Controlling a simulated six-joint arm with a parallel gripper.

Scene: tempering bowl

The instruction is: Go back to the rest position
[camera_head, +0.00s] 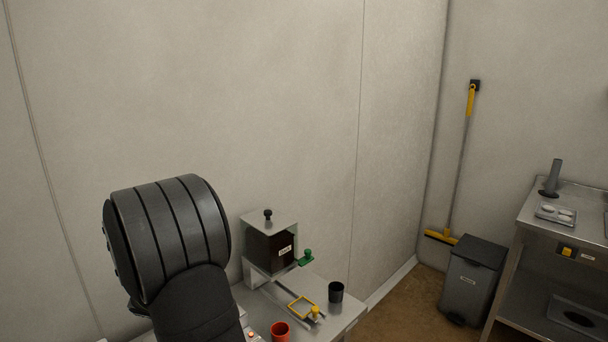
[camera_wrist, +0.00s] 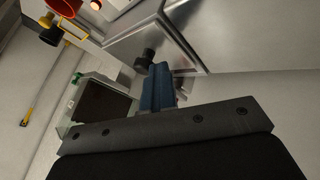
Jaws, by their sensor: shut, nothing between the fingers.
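My gripper (camera_wrist: 158,80) shows in the wrist view as blue fingers, closed together with nothing between them, in front of a dark bracket. It is hidden in the head view, where only my dark arm is seen at lower left. The fingers point toward a steel surface (camera_wrist: 215,45) and a black round part (camera_wrist: 145,58), and I cannot tell whether they touch either. The dispenser (camera_head: 270,250), with a dark labelled tank and a green handle (camera_head: 306,257), stands on the steel bench (camera_head: 345,311) by the wall. It also shows in the wrist view (camera_wrist: 95,107), left of the fingers.
A red cup (camera_head: 281,331), a black cup (camera_head: 336,292) and a yellow frame (camera_head: 301,308) are on or over the bench. At right are a grey bin (camera_head: 472,283), a yellow-ended broom (camera_head: 460,160) against the wall and a steel table (camera_head: 575,203).

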